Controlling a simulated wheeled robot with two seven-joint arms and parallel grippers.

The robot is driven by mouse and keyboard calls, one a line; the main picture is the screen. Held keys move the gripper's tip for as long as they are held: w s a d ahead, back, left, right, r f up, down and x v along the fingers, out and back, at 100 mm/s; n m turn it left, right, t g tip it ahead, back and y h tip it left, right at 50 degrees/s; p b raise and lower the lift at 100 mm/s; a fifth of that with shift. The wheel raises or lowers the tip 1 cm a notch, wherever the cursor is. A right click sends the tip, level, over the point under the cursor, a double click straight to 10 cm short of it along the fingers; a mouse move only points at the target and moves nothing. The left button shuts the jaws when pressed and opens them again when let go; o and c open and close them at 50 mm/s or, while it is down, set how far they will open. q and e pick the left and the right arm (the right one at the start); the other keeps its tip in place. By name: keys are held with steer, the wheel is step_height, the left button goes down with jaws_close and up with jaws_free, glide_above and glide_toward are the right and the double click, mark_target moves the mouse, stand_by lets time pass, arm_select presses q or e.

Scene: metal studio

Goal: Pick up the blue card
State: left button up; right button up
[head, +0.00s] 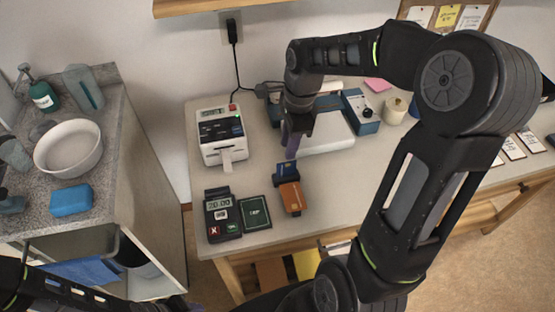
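A white receipt printer (221,134) stands left of the card. A card terminal (222,215) and a dark green pad (255,213) lie at front left. A light-coloured device (325,138) and a blue box (361,112) stand behind.

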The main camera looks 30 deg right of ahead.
mark_target(287, 164)
steer(key=shift+s+r, duration=0.1)
steer(key=shift+s, duration=0.15)
steer(key=shift+w+a+f, duration=0.15)
steer(key=shift+f, duration=1.2)
steer(key=shift+a+f+p, duration=0.15)
steer(key=shift+f+p, duration=0.6)
steer(key=shift+f, duration=1.85)
jaws_close()
